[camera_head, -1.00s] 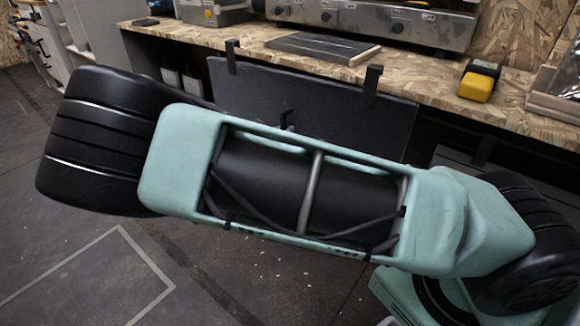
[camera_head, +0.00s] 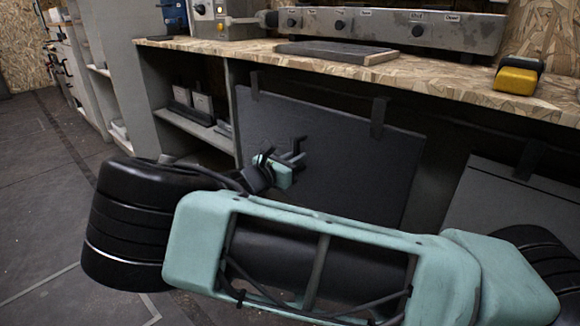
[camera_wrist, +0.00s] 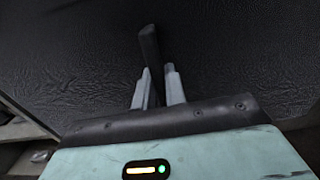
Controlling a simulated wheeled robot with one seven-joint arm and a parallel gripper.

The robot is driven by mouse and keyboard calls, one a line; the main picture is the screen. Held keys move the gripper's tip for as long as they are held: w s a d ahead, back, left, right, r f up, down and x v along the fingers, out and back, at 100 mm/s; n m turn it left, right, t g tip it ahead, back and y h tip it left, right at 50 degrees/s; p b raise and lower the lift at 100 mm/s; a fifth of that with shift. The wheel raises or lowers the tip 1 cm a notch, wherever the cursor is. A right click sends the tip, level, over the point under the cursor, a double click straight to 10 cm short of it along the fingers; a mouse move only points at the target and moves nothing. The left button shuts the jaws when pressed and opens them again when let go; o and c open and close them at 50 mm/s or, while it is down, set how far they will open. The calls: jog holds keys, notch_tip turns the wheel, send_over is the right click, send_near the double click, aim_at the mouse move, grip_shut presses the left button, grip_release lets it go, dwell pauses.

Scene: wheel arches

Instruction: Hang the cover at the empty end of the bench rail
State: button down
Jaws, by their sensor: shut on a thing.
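The cover is a flat dark grey panel (camera_head: 340,135) in front of the bench's open underside. It has a left hook (camera_head: 255,84) and a right hook (camera_head: 378,116) on its top edge. Both hooks show just below the bench top's front edge; I cannot tell whether they bear on the rail. My gripper (camera_head: 294,155) is at the panel's middle. The wrist view shows the fingers (camera_wrist: 158,88) shut on a dark bar-like handle (camera_wrist: 149,45) standing out from the panel. The rail itself is not clear, hidden in shadow under the bench top.
A second grey panel (camera_head: 500,205) with a hook (camera_head: 530,158) is at the right, a narrow gap from the cover. A shelf unit (camera_head: 190,125) stands at the left. The bench top (camera_head: 435,80) carries a flat dark slab (camera_head: 335,53) and a yellow-black device (camera_head: 517,75).

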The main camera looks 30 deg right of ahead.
jog(key=shift+w+d+f+b, duration=0.45)
jog(key=shift+d+b, duration=0.55)
jog(key=shift+d, duration=0.4)
jog(key=shift+w+d+f+b, duration=0.3)
jog(key=shift+w+d+b, duration=0.25)
jog(key=shift+d+b, duration=0.65)
jog(key=shift+w+d+f+b, duration=0.45)
jog(key=shift+d+b, duration=0.4)
jog(key=shift+d, duration=0.7)
